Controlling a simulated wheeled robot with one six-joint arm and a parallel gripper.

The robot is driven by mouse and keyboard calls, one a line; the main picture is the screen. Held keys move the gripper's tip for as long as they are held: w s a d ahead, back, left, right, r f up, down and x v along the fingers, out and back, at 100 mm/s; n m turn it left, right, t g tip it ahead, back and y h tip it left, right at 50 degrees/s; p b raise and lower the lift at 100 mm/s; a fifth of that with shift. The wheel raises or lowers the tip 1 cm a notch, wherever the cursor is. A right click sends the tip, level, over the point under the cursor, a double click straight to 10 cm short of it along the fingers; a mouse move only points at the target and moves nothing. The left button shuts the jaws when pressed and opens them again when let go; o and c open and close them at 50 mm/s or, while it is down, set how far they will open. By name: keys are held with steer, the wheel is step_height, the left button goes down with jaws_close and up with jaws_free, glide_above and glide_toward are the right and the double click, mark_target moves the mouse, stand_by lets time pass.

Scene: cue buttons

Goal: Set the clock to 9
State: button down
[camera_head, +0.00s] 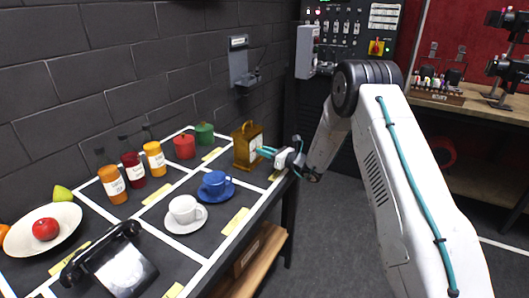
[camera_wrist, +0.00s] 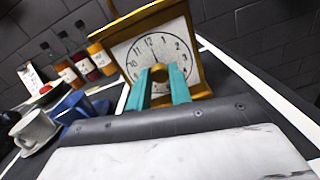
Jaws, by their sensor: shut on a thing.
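The clock (camera_head: 246,136) is a gold-brown box with a handle on top, upright at the right end of the black table. In the wrist view its white face (camera_wrist: 187,42) with dark numerals fills the upper middle. My gripper (camera_head: 264,152) reaches the face from the right. Its two teal fingers (camera_wrist: 160,78) are shut on a round gold knob (camera_wrist: 159,72) at the centre of the clock's lower front. The fingers and knob cover part of the dial; I cannot clearly tell where the clock hand points.
A blue cup (camera_head: 215,181) and a white cup (camera_head: 184,208) stand on saucers left of the clock. Jars (camera_head: 154,159) and lidded pots (camera_head: 184,146) line the back. A black telephone (camera_head: 120,265) and a plate with a red apple (camera_head: 45,229) are at the left.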

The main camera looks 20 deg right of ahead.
stand_by(0.3)
steer(key=c, duration=1.3)
jaws_free()
steer(key=shift+v, duration=3.95)
